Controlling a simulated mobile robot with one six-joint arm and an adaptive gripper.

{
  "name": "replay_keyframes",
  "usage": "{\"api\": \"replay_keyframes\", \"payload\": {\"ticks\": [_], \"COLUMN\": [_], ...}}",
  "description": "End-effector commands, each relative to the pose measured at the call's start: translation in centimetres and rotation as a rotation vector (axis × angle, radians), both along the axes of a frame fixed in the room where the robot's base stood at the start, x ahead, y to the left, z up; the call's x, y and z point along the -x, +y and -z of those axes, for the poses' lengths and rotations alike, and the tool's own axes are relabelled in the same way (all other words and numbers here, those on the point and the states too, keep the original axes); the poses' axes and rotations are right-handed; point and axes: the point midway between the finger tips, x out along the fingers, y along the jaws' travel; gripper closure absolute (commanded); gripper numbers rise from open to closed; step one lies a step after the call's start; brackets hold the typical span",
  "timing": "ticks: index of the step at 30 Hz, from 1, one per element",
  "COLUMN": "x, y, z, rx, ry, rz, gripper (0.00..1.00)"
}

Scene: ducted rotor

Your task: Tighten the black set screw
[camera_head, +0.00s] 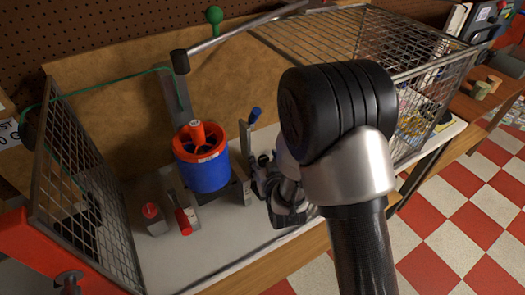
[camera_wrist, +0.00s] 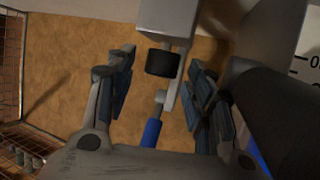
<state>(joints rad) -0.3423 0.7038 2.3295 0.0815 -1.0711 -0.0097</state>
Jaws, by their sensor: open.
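The black set screw (camera_wrist: 162,63) shows in the wrist view as a short dark cylinder on a pale grey metal block (camera_wrist: 165,18). My gripper (camera_wrist: 160,80) is open, with one finger on each side of the screw's line and a gap on both sides. I cannot tell how far the fingertips are from it in depth. In the head view my gripper (camera_head: 268,185) is low beside the metal stand, partly hidden by my arm. The set screw is hard to make out there. The blue and red ducted rotor (camera_head: 205,172) stands left of my gripper.
A blue-handled lever (camera_wrist: 153,128) lies between my fingers, nearer the palm; its blue handle (camera_head: 255,115) rises beside the rotor. Red-topped items (camera_head: 152,215) sit on the bench at left. Wire mesh guards (camera_head: 75,190) flank the bench. The bench front is clear.

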Motion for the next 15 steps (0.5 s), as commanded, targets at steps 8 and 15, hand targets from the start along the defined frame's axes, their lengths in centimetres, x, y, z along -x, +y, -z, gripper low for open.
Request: {"api": "replay_keyframes", "payload": {"ticks": [8,15], "x": [0.28,0.27], "y": [0.00,0.00], "z": [0.30,0.28], "rx": [0.000,0.000], "ry": [0.001,0.001], "rz": [-0.001,-0.001], "gripper": [0.51,0.58]}}
